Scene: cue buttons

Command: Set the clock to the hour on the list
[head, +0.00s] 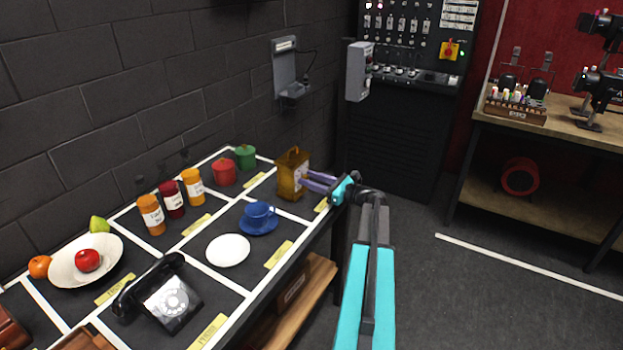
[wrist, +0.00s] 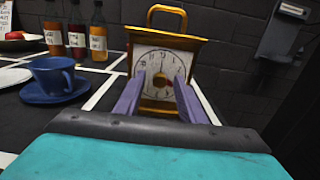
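The clock (wrist: 150,62) is a gold carriage clock with a top handle and a white dial with black numerals. In the head view the clock (head: 291,174) stands upright near the right end of the dark table. My gripper (head: 306,180) reaches in from the right with its purple fingers at the clock's face. In the wrist view the gripper (wrist: 160,85) has its two fingers apart on either side of the lower dial, around a small orange-brown part at its centre. I cannot tell whether they touch it. The hands' reading is unclear. I cannot identify the list.
The table (head: 240,285) has white grid lines and yellow labels. A blue cup (head: 259,212) on a saucer and a white plate (head: 228,250) stand left of the gripper. Bottles (head: 172,198), red and green pots and a black telephone (head: 165,295) stand farther left.

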